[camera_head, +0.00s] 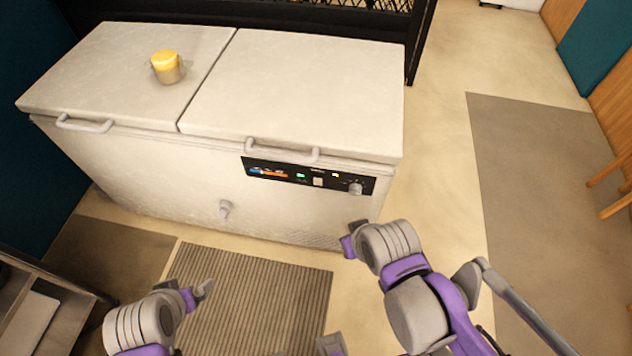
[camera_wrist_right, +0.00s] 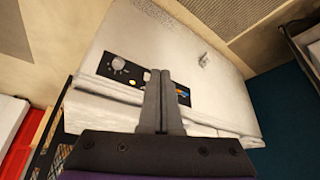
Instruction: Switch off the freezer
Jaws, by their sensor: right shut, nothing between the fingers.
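The white chest freezer (camera_head: 290,90) stands at the back with both lids shut. Its black control panel (camera_head: 265,174) is on the front, below the right lid's handle. The panel has a lit display, a green light (camera_head: 300,176), a pale switch (camera_head: 318,182), a yellow light (camera_head: 335,175) and a knob (camera_head: 355,189). My right gripper (camera_head: 350,240) is below and in front of the panel's right end. In the wrist view its shut, empty fingers (camera_wrist_right: 160,75) cover the panel's middle; the knob (camera_wrist_right: 118,64) shows beside them. My left gripper (camera_head: 200,293) is low at the left, away from the freezer; its opening is unclear.
A yellow-lidded jar (camera_head: 167,67) stands on the left lid. A drain tap (camera_head: 225,209) sticks out low on the freezer's front. A striped mat (camera_head: 255,300) lies before it. A shelf unit (camera_head: 40,310) stands at lower left.

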